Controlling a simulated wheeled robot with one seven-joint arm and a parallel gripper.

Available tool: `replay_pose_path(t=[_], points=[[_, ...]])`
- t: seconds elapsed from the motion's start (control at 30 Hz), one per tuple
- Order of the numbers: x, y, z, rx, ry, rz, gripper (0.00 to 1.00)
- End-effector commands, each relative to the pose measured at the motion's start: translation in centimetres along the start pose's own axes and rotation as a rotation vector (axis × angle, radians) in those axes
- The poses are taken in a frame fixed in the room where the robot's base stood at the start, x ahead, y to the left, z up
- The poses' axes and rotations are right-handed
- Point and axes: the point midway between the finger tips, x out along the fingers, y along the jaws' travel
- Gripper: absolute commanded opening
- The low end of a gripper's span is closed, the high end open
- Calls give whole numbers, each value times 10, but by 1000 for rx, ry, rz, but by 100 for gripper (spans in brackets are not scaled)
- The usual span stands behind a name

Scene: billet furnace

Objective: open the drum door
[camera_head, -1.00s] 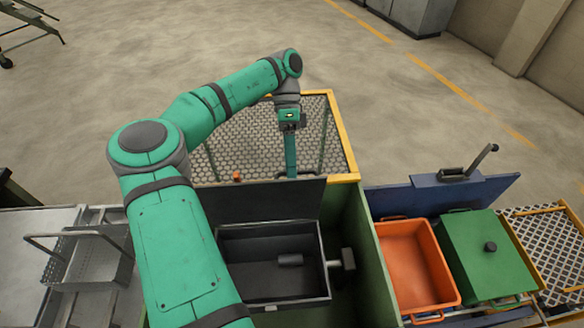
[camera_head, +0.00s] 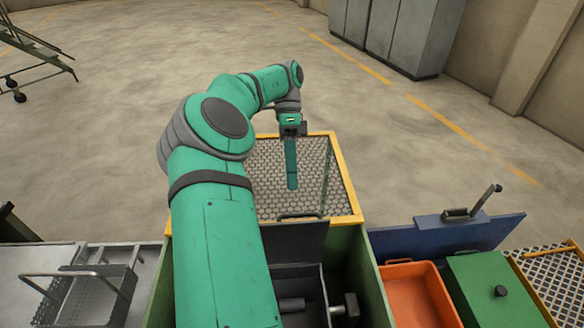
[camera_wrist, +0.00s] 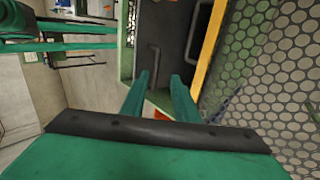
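A dark upright panel with a bar handle on its top edge, which looks like the drum door (camera_head: 293,241), stands at the back of an open dark box inside the green housing (camera_head: 358,262). In the wrist view, a dark panel (camera_wrist: 178,35) with a grey bar handle (camera_wrist: 153,62) shows beyond my fingertips. My gripper (camera_head: 291,187) hangs pointing down over the mesh platform, beyond the panel. In the wrist view, my gripper (camera_wrist: 160,77) has two green fingers apart with nothing between them. I cannot tell its exact distance to the handle.
A yellow-framed mesh platform (camera_head: 342,185) lies behind the housing. To the right are an orange bin (camera_head: 420,295), a green lidded box (camera_head: 495,290) and a blue panel (camera_head: 465,238) with a lever. A wire basket (camera_head: 95,295) sits at left.

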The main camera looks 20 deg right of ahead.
Motion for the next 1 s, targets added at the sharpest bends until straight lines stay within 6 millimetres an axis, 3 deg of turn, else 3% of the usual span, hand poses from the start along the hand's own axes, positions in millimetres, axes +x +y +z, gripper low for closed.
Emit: replay_pose_path(t=[0.4,1.0], points=[[-18,1,0,-1,1,-12,28],[-20,1,-2,3,2,-14,28]])
